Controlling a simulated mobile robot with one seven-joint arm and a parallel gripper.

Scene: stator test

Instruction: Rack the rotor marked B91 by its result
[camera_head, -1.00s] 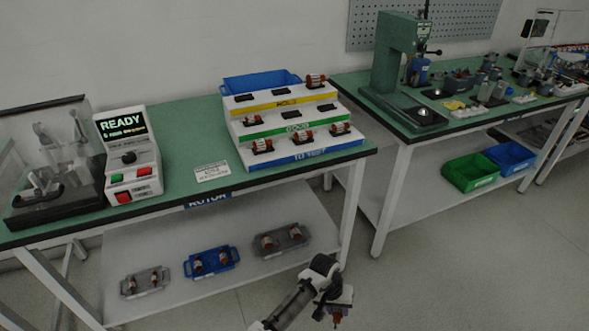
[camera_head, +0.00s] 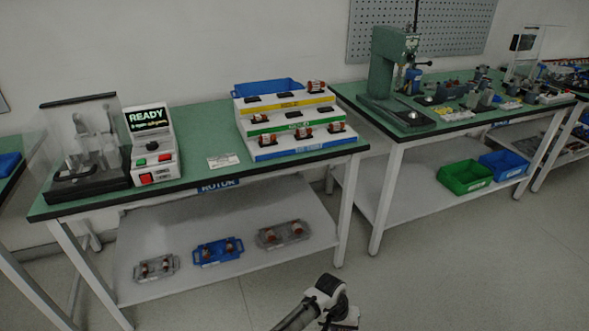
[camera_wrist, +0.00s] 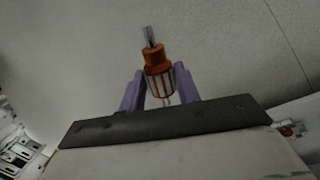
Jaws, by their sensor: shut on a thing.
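My gripper (camera_wrist: 160,88) is shut on a rotor (camera_wrist: 157,62) with an orange-red collar, a striped core and a grey shaft. The purple fingers hold it at the core, and I cannot read a mark on it. In the head view my wrist (camera_head: 332,292) is low in the picture, in front of the bench; the held rotor is not clear there. The stepped rack (camera_head: 291,131) on the green bench has yellow, green and blue labelled steps with several rotors on them. The tester (camera_head: 150,145) at the left shows READY on its screen.
A white card (camera_head: 223,160) lies on the clear bench top between tester and rack. Trays with rotors, one blue (camera_head: 217,252), are on the lower shelf. A press (camera_head: 390,75) stands on the right bench. The floor in front is clear.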

